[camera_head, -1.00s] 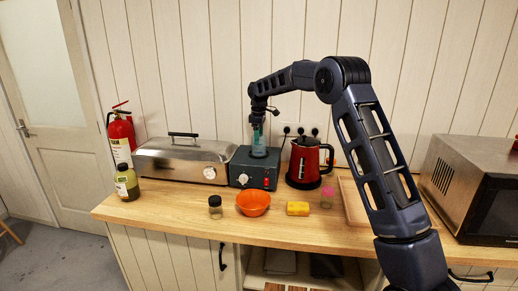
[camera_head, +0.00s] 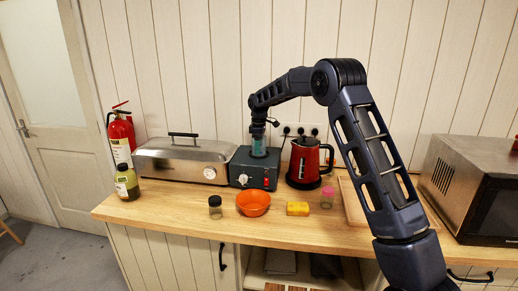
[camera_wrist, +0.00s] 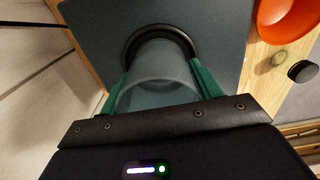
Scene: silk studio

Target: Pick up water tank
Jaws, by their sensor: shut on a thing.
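The water tank (camera_wrist: 158,75) is a clear, greyish cylinder. In the wrist view it stands in the round black ring on top of a dark box-shaped unit (camera_head: 254,171). In the head view the tank (camera_head: 258,151) shows as a small bluish-green shape above that unit, partly hidden by my gripper. My gripper (camera_wrist: 158,88) has green fingers, one on each side of the tank, and is shut on it from above. The tank's lower end is hidden in the ring, and I cannot tell whether it is lifted at all.
A steel lidded warmer (camera_head: 182,160) stands left of the unit, and a red kettle (camera_head: 305,162) stands right. In front are an orange bowl (camera_head: 253,203), a small dark-lidded jar (camera_head: 215,207), a yellow sponge (camera_head: 297,208) and a pink-lidded jar (camera_head: 327,197).

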